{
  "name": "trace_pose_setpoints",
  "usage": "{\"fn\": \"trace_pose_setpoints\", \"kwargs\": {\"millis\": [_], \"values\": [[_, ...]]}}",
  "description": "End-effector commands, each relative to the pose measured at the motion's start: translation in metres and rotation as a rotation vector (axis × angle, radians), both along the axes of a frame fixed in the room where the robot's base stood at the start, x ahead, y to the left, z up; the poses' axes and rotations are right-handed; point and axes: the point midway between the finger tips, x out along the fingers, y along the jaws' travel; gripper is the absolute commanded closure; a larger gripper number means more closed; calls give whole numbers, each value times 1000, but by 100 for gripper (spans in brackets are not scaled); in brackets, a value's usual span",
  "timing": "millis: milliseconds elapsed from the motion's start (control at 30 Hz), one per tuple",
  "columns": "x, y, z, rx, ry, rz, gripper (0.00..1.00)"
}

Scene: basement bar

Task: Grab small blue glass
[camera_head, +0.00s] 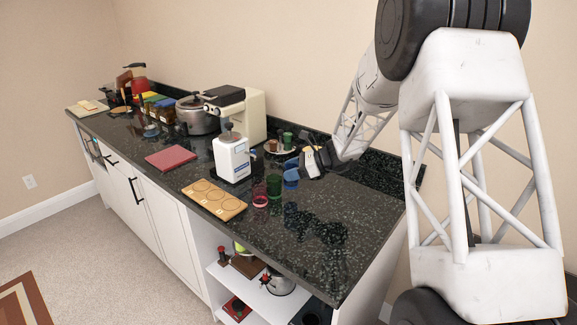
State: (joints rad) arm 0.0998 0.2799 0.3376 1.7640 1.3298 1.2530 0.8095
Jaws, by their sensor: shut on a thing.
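The small blue glass (291,178) is at the back right part of the dark countertop, upright as far as I can see. My gripper (301,167) reaches in from the right and is shut on the blue glass near its rim. Part of the glass is hidden by my gripper. I cannot tell whether the glass touches the counter or is slightly above it.
A green glass (274,186) and a red glass (260,196) stand just left of the blue one. A white grinder (232,160), a wooden board with round hollows (214,199) and a plate with cups (280,149) are close by. The counter's front right is clear.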

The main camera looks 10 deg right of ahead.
Motion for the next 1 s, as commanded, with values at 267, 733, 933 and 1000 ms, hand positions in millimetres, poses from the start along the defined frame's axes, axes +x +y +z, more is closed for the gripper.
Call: {"fn": "trace_pose_setpoints", "kwargs": {"millis": [267, 733, 933, 1000], "values": [[-44, -4, 5, 0, 0, 0, 69], [-80, -8, 8, 0, 0, 0, 69], [-83, -8, 8, 0, 0, 0, 69], [-83, -8, 8, 0, 0, 0, 69]]}}
